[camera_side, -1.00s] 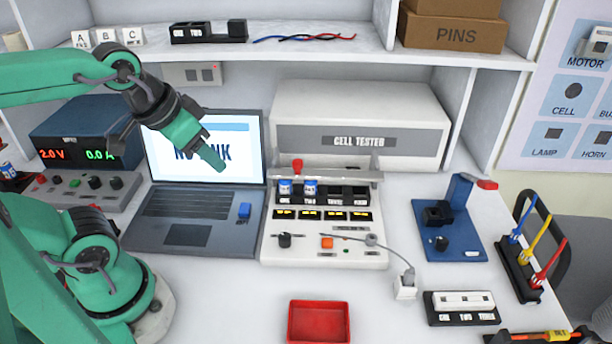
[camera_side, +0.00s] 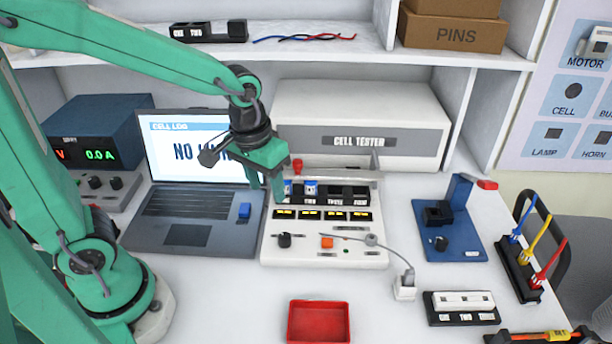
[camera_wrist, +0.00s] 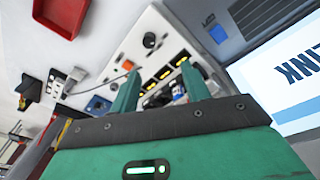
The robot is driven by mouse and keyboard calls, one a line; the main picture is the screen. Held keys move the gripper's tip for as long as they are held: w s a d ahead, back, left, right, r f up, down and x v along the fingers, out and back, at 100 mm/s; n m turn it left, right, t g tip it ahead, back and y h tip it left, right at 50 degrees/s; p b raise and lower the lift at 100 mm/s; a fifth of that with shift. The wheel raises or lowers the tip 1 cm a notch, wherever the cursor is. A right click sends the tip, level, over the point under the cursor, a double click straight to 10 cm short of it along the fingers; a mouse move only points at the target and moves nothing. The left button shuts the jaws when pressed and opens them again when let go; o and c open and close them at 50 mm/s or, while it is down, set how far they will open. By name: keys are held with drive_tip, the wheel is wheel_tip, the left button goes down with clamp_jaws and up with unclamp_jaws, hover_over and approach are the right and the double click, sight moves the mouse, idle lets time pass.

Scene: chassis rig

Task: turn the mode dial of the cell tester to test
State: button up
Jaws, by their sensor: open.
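The cell tester (camera_side: 360,110) is a white unit with a sloped front panel. Its mode dial (camera_side: 284,240) is a small black knob at the panel's left, and it also shows in the wrist view (camera_wrist: 149,40). I cannot read its setting. Blue-and-white cells (camera_side: 310,186) sit in the two left bays of the dark cell holder. My gripper (camera_side: 267,186) is open and empty, pointing down above the panel's left edge near the laptop. It is above and behind the dial, apart from it. In the wrist view, the fingers (camera_wrist: 160,72) point toward the panel, with the dial beyond them.
An open laptop (camera_side: 192,219) stands left of the panel. An orange button (camera_side: 327,243) and a cable ending in a white plug (camera_side: 405,290) are right of the dial. A red tray (camera_side: 318,320) lies in front. The table between tray and panel is clear.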

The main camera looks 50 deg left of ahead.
drive_tip(key=g, duration=0.2)
hover_over(285, 235)
drive_tip(key=shift+n, duration=0.4)
wheel_tip(285, 235, down, 5)
drive_tip(key=shift+f, duration=0.15)
drive_tip(key=shift+f, duration=0.1)
drive_tip(key=shift+f, duration=3.8)
drive_tip(key=shift+c, duration=0.5)
drive_tip(key=c, duration=0.9)
